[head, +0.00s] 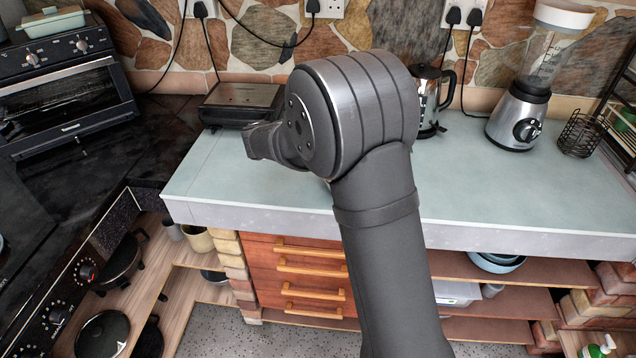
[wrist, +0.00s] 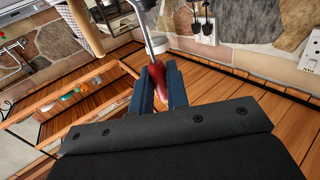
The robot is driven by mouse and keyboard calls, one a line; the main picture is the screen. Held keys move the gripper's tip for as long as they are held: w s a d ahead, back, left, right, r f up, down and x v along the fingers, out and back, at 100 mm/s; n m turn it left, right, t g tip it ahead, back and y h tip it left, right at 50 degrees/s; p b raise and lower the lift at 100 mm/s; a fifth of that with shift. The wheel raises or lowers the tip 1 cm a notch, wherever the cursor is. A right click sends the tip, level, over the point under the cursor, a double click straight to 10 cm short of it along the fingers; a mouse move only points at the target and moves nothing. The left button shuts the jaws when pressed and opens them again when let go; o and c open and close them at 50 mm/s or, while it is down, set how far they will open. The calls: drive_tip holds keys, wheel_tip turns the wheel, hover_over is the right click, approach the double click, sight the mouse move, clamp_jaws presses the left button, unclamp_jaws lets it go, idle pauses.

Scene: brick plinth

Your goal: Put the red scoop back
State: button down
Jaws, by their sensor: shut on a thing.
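In the wrist view my gripper (wrist: 157,82) has its two dark blue fingers closed on either side of the red scoop (wrist: 156,72). The red part stands between the fingertips and reaches past them. A pale metal-looking part (wrist: 156,43) lies just beyond its far end, but I cannot tell whether it belongs to the scoop. In the head view my arm fills the middle and hides the gripper and the scoop. No place for the scoop can be made out with certainty.
The pale counter (head: 520,195) is clear in front. A dark grill (head: 240,103), a kettle (head: 428,95), a blender (head: 522,100) and a wire basket (head: 580,133) stand along its back. An oven (head: 70,95) is at left. The wrist view shows wooden shelving (wrist: 60,95) and wall sockets (wrist: 204,28).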

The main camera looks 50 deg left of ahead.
drive_tip(key=s+d+r+n+y, duration=0.2)
drive_tip(key=d+r+n+y, duration=0.1)
drive_tip(key=y, duration=0.1)
drive_tip(key=s+a+f, duration=0.7)
drive_tip(key=a+f, duration=0.1)
drive_tip(key=f, duration=0.3)
drive_tip(key=shift+a, duration=0.3)
drive_tip(key=shift+f, duration=0.2)
drive_tip(key=c, duration=1.4)
unclamp_jaws()
